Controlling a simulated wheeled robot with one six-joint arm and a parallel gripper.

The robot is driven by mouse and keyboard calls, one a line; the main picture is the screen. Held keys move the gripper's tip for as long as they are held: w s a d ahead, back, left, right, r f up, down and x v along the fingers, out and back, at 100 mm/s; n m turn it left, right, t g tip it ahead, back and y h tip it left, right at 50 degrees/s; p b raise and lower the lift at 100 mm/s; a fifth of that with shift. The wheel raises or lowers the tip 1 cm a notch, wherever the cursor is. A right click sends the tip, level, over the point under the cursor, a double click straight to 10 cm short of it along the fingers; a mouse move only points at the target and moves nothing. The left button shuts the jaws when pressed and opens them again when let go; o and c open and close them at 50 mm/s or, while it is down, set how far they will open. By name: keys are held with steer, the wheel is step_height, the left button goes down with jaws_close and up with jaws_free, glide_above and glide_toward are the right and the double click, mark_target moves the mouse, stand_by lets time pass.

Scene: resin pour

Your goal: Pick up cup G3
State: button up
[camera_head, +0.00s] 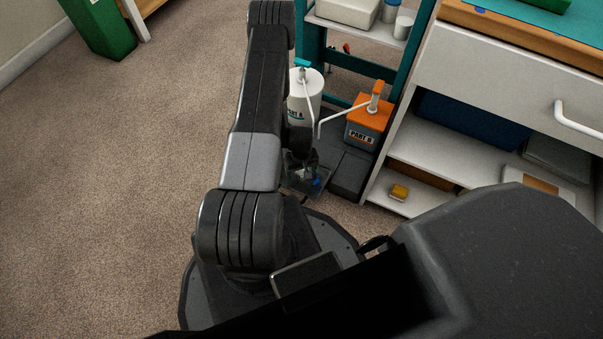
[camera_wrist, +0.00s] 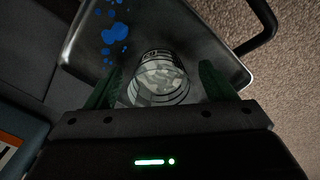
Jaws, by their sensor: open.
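A clear cup (camera_wrist: 160,76) with dark lines and print on its side shows in the wrist view, on a grey metal tray (camera_wrist: 185,28). Its label is too small to read, so I cannot tell whether it is G3. My gripper (camera_wrist: 160,88) is open, with one green finger on the left of the cup and one on the right. The cup lies between or just beyond the fingertips, with gaps at both sides. In the head view my gripper (camera_head: 303,160) is low over the tray, and my arm hides much of it; the cup is not clear there.
Blue spots (camera_wrist: 115,35) mark the tray. A white PART A container (camera_head: 306,92) and an orange-topped PART B container (camera_head: 368,122) with pump spouts stand just behind. A shelf unit (camera_head: 420,160) is at the right. Carpet at the left is free.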

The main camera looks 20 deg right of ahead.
steer(key=c, duration=1)
steer(key=shift+r, duration=0.15)
